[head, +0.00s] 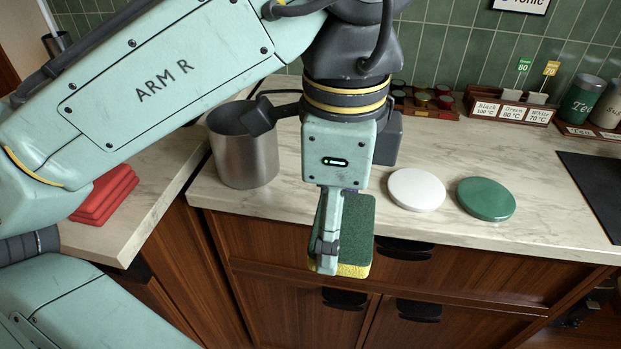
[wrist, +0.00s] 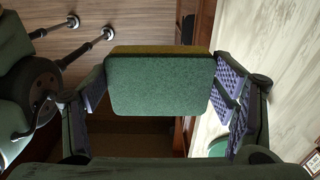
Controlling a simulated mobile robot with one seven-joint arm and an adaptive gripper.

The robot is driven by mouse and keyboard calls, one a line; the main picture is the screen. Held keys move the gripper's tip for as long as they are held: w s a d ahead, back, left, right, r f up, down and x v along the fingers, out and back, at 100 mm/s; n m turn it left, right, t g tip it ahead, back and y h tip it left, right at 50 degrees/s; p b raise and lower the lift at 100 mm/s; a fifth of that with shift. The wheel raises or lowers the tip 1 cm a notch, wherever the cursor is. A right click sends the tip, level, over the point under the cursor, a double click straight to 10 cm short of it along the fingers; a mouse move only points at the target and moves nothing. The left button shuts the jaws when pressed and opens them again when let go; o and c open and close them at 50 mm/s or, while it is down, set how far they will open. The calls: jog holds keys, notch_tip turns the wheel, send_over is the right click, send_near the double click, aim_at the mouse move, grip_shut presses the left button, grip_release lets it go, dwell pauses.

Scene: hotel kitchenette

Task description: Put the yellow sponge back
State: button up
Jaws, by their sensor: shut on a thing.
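The yellow sponge (head: 356,232) has a green scouring face and a yellow lower layer. My gripper (head: 335,245) is shut on it, with one finger in front of it in the head view. The sponge hangs in front of the counter's front edge, over the drawer fronts. In the wrist view the sponge (wrist: 160,85) sits between the two purple-padded fingers (wrist: 162,95), its green face toward the camera and a yellow strip along its top.
A steel canister (head: 243,150) stands on the marble counter (head: 285,208) left of my gripper. A white lid (head: 416,190) and a green lid (head: 486,199) lie to the right. Folded red cloths (head: 106,196) lie on the left counter. Tea racks (head: 510,110) and tins stand at the back.

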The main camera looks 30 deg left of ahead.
jog(key=w+a, duration=0.2)
jog(key=w, duration=0.2)
jog(key=w+a+f+p, duration=0.1)
jog(key=w+a, duration=0.1)
jog(key=w, duration=0.3)
jog(key=w+a+p, duration=0.1)
jog(key=w+a, duration=0.1)
jog(key=w, duration=0.2)
jog(key=shift+w+a+f, duration=0.1)
jog(key=shift+w+f, duration=0.05)
jog(key=shift+w, duration=0.2)
jog(key=shift+w+a+f, duration=0.1)
jog(key=shift+w, duration=0.05)
jog(key=shift+f+p, duration=0.4)
jog(key=shift+f, duration=1.35)
jog(key=shift+f, duration=0.15)
jog(key=o, duration=1.1)
jog(key=shift+r+p, duration=4.25)
jog(key=shift+r, duration=1.95)
